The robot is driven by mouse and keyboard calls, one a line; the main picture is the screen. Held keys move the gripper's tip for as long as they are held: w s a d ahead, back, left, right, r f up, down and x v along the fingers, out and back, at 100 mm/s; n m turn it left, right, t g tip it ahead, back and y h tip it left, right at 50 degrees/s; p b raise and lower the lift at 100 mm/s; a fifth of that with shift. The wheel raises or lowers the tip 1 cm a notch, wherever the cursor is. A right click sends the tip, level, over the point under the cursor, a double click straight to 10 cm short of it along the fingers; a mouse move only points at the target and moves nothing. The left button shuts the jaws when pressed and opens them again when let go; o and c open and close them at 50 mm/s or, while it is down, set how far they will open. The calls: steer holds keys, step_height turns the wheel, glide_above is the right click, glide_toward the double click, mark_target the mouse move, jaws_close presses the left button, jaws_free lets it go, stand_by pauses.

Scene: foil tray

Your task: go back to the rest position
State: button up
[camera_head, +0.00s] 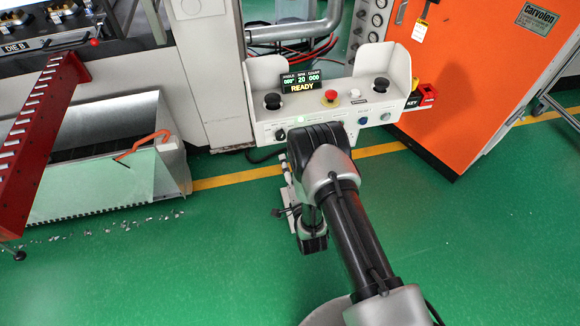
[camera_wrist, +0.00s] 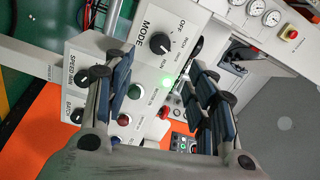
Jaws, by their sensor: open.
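My gripper (camera_wrist: 160,95) shows in the wrist view with its two dark-padded fingers apart. Nothing is seen held between them. Behind the fingers is the grey front panel with a black MODE knob (camera_wrist: 158,41) and a lit green lamp (camera_wrist: 168,82). The fingers cover parts of that panel, and I cannot tell how far they are from it. In the head view my arm reaches up from the lower right to just in front of the control console (camera_head: 268,118). My gripper's fingers cannot be clearly made out there.
The console carries a display reading READY (camera_head: 302,87) and a red stop button (camera_head: 330,97). An orange cabinet (camera_head: 475,75) stands at right. A red rail (camera_head: 40,135) and a metal bin (camera_head: 95,175) are at left. The green floor (camera_head: 150,270) is open at lower left.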

steer(key=w+d+r+n+g+h, duration=0.1)
steer(key=w+d+r+n+g, duration=0.15)
steer(key=r, duration=0.65)
steer(key=w+d+r+n+g+h, duration=0.2)
steer(key=w+r, duration=0.2)
steer(key=r, duration=0.6)
steer(key=s+d+r+n+g, duration=0.3)
steer(key=s+d+r, duration=0.3)
steer(key=s+r, duration=0.4)
steer(key=s+d+r+n+g+h, duration=0.1)
steer(key=s+d+r+n+g, duration=0.1)
steer(key=s, duration=1.3)
steer(key=s+d+r+n+g+h, duration=0.1)
steer(key=s+d+r+n+g, duration=0.1)
steer(key=s, duration=1.2)
steer(key=shift+s+d+r+n+g, duration=0.2)
steer(key=shift+s+d+n+g, duration=0.15)
steer(key=shift+d+n+g, duration=0.5)
